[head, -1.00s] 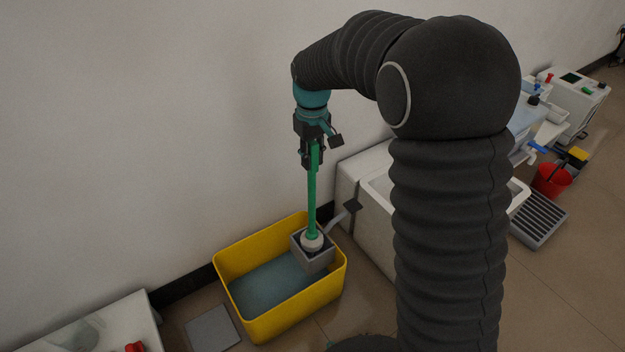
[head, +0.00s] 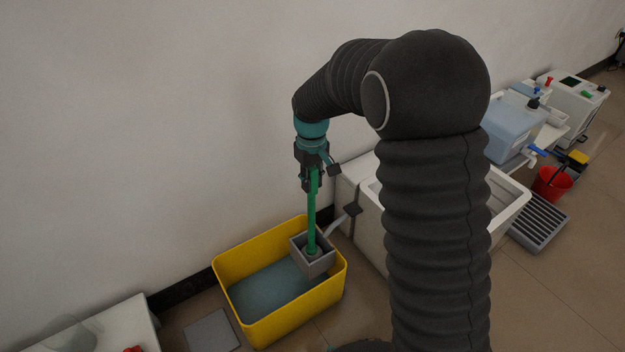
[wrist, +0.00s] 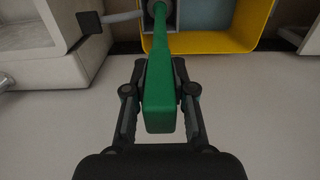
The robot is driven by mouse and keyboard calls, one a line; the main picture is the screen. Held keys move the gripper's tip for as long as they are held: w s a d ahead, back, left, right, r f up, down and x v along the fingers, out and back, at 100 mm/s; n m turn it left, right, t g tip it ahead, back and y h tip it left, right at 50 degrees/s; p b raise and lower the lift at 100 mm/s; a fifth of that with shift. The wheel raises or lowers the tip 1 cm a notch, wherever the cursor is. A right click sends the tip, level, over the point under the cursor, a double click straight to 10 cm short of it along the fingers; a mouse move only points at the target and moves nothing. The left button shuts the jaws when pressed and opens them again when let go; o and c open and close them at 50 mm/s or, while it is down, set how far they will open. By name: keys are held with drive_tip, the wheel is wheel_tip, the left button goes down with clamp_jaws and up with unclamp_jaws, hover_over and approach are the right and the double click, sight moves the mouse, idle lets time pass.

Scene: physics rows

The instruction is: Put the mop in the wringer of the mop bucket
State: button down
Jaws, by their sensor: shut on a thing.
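The mop (head: 311,215) has a green handle and stands upright, its lower end down inside the grey wringer (head: 325,262). Its pale head (head: 311,250) shows only a little between the wringer walls. The wringer sits at the right corner of the yellow mop bucket (head: 265,332), which holds bluish water. My gripper (head: 312,185) is shut on the top part of the mop handle, above the bucket. In the wrist view the green handle (wrist: 159,90) lies between the two fingers, and it runs away toward the wringer and the yellow bucket (wrist: 262,18).
A wringer lever with a dark pad (head: 352,210) sticks out to the right. A white sink (head: 510,205) stands right of the bucket. A grey plate (head: 212,331) lies on the floor to the left. A red bucket (head: 551,184) and a wall are farther off.

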drive_tip(key=c, duration=1)
unclamp_jaws()
drive_tip(key=shift+o, duration=0.2)
wheel_tip(320, 180, up, 12)
drive_tip(key=shift+p, duration=0.6)
drive_tip(key=shift+s+d+r, duration=0.15)
drive_tip(key=shift+d+r, duration=0.1)
drive_tip(key=shift+r, duration=0.1)
drive_tip(key=s+d+r+m+t, duration=0.2)
drive_tip(key=s+d+r, duration=0.3)
drive_tip(key=s+d, duration=0.15)
drive_tip(key=s+d+m+t, duration=0.1)
drive_tip(key=s+d, duration=0.4)
drive_tip(key=s, duration=0.5)
drive_tip(key=s+d+m+t, duration=0.2)
drive_tip(key=s+d+m, duration=0.1)
drive_tip(key=s, duration=0.8)
drive_tip(key=shift+d+m+t, duration=0.3)
drive_tip(key=shift+d+m, duration=0.1)
drive_tip(key=shift+d, duration=0.5)
drive_tip(key=shift+s, duration=0.1)
